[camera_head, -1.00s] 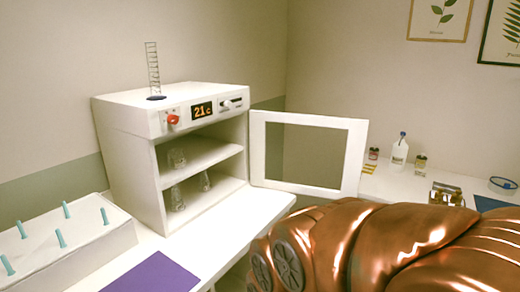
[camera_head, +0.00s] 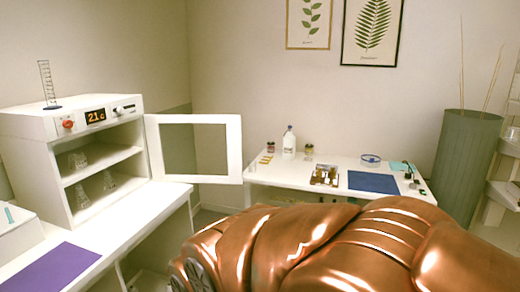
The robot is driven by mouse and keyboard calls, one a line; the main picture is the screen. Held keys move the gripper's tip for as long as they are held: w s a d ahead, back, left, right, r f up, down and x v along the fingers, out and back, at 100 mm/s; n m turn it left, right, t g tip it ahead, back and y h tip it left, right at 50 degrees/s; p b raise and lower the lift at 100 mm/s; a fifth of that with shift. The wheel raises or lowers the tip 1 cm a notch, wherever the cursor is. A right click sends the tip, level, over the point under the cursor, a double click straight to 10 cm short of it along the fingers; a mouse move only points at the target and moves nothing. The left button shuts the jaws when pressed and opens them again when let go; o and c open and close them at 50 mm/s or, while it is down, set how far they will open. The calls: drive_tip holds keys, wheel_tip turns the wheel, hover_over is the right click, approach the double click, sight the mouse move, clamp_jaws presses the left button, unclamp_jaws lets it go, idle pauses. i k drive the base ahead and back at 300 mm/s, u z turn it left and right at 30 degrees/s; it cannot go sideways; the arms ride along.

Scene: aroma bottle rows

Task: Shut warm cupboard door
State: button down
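The warm cupboard (camera_head: 37,132) is a white cabinet on the bench at the left, with a lit display reading 21c. Its door (camera_head: 233,150), a white frame around a see-through pane, stands wide open, swung out to the right from the cupboard's right side. Glass flasks (camera_head: 109,181) stand on the two shelves inside. A large copper-coloured part of my arm fills the lower right. My gripper's fingers do not show, so I cannot see where they are relative to the door.
A purple mat (camera_head: 48,270) lies on the white bench. A green planter (camera_head: 465,155) stands at the right. A gap of floor lies between the benches.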

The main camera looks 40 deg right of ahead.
sight(233, 126)
drive_tip(key=u, duration=1.3)
drive_tip(key=k, duration=0.1)
drive_tip(key=z, duration=2.3)
drive_tip(key=i, duration=1.3)
drive_tip(key=u, duration=0.5)
